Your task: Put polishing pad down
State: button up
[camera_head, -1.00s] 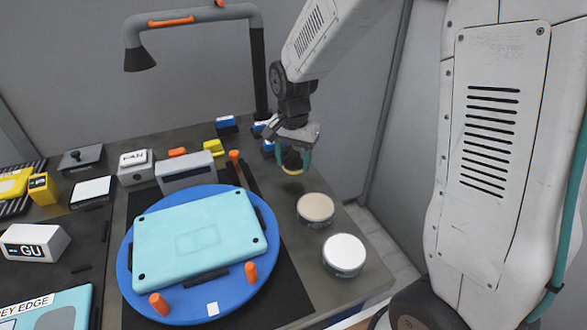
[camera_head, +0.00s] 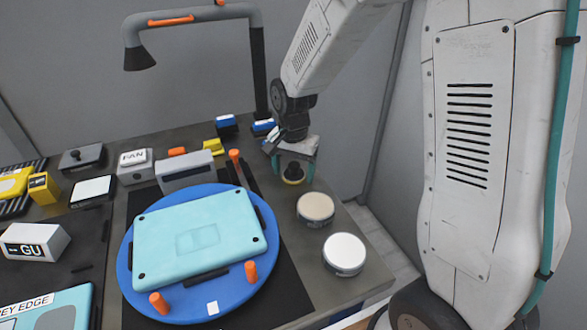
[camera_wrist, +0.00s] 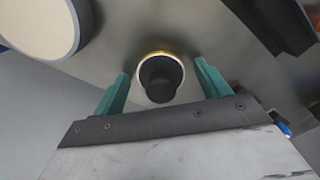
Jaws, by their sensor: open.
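The polishing pad (camera_head: 293,175) is a small round piece with a black knob and a yellow rim. It sits on the grey bench top behind the beige-topped round tin, and it also shows in the wrist view (camera_wrist: 161,79). My gripper (camera_head: 294,166) is just above it with its teal fingers spread on either side. In the wrist view my gripper (camera_wrist: 158,88) is open, with a visible gap between each finger and the black knob. The underside of the pad is hidden.
A beige-topped tin (camera_head: 315,208) and a white-topped tin (camera_head: 344,254) stand near the bench's right edge. A blue turntable (camera_head: 140,300) bears a light-blue panel (camera_head: 165,240) with orange pegs around it. A grey lamp post (camera_head: 261,85) stands behind. Blue blocks (camera_head: 227,124) stand at the back.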

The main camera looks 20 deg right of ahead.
aim_at(293, 165)
notch_tip(293, 165, up, 12)
jog(key=s+d+r+n, duration=0.1)
jog(key=s+r+n, duration=0.1)
jog(key=s, duration=0.7)
jog(key=s+d+r+n, duration=0.1)
jog(key=s+n, duration=0.3)
jog(key=s, duration=0.5)
jog(key=s+d+r+n+t, duration=0.1)
jog(key=s+r+n, duration=0.2)
jog(key=s, duration=0.6)
jog(key=shift+r, duration=0.25)
jog(key=shift+d, duration=0.1)
dwell(1.2)
